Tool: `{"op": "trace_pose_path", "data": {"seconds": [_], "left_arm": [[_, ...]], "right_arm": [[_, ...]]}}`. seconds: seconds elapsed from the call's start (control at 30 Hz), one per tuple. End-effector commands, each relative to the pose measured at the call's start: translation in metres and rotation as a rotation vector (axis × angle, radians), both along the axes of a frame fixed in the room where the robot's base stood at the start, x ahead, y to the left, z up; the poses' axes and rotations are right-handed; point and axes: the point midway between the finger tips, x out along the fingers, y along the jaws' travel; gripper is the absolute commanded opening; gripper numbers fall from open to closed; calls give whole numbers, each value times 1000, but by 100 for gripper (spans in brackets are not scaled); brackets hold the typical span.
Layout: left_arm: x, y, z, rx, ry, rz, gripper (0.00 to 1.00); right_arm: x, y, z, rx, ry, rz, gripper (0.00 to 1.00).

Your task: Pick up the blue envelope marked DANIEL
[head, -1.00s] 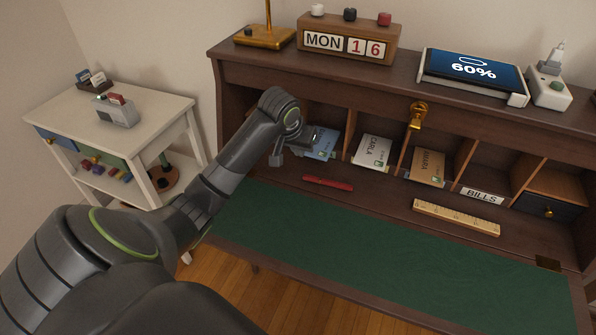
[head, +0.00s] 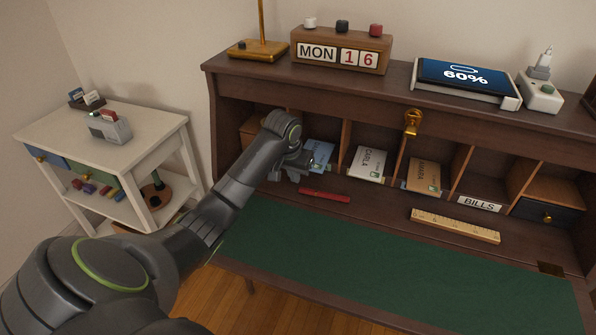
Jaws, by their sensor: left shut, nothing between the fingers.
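The blue envelope (head: 321,152) leans in a pigeonhole of the desk, left of the CARLA envelope. I cannot read its name here, and my gripper and wrist hide its left part. My left gripper (head: 304,164) is shut and empty, just in front of and to the left of the blue envelope. I cannot tell whether they touch. My right gripper does not show.
The white CARLA envelope (head: 367,163) and a tan envelope (head: 424,174) stand in pigeonholes to the right. A red pen-like object (head: 325,195) and a wooden ruler (head: 455,225) lie in front. The green desk mat (head: 370,262) is clear.

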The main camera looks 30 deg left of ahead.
Motion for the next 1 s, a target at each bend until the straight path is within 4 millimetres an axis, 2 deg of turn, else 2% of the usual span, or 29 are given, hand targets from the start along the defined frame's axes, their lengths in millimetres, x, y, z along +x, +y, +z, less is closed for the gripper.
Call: {"op": "trace_pose_path", "data": {"seconds": [0.1,0.3,0.7,1.0], "left_arm": [[12,1,0,-3,3,1,0],[22,3,0,-1,2,0,0],[23,4,0,-1,2,0,0],[29,4,4,-2,5,2,0]], "right_arm": [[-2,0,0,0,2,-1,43],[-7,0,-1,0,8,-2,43],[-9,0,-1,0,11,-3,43],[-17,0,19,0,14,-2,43]]}}
